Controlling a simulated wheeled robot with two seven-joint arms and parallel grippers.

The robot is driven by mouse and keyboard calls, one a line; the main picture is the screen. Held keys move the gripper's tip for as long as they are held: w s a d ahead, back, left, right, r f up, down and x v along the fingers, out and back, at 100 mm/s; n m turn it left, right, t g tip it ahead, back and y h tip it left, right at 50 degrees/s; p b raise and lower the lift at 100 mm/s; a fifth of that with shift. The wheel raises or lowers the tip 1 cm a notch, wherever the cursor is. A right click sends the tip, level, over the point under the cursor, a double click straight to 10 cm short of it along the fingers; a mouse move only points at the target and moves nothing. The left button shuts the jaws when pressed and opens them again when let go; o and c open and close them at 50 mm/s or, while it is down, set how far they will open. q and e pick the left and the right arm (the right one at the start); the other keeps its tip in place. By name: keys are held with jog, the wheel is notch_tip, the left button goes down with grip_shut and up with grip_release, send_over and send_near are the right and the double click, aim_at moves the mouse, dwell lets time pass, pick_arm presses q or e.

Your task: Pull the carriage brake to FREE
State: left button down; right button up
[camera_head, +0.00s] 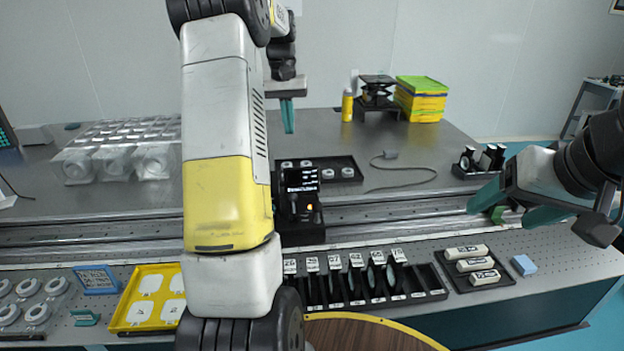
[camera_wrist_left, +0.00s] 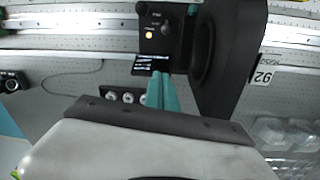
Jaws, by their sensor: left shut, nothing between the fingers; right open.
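The carriage (camera_head: 300,232) is a black unit on the long rail, with a lit display (camera_head: 301,179) and an orange light on its front. In the left wrist view the carriage (camera_wrist_left: 172,48) is at the top, with small knobs or levers and the orange light. I cannot read the brake's marking or position. My left gripper (camera_head: 288,130) is shut and empty, behind the carriage in the head view; its teal fingers (camera_wrist_left: 162,80) point toward the carriage in the wrist view. My right gripper (camera_head: 499,215) is open and empty, over the rail at the right.
Behind are a black tray (camera_head: 346,164), a cable (camera_head: 410,168) and yellow-green boxes (camera_head: 421,103). My left arm hides part of the bench.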

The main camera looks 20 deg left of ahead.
aim_at(295, 185)
pick_arm(q)
jog(key=f, duration=1.3)
jog(key=d+f, duration=0.1)
jog(key=f, duration=0.5)
jog(key=shift+w+f, duration=0.25)
jog(key=shift+s+d+f, duration=0.1)
jog(key=shift+s+d, duration=0.05)
jog(key=shift+s, duration=0.15)
jog(key=shift+s+d+r, duration=0.2)
jog(key=shift+s+r, duration=0.1)
jog(key=shift+s, duration=0.45)
jog(key=shift+s+d+r, duration=0.2)
jog(key=shift+s+r, duration=0.05)
jog(key=shift+s, duration=0.5)
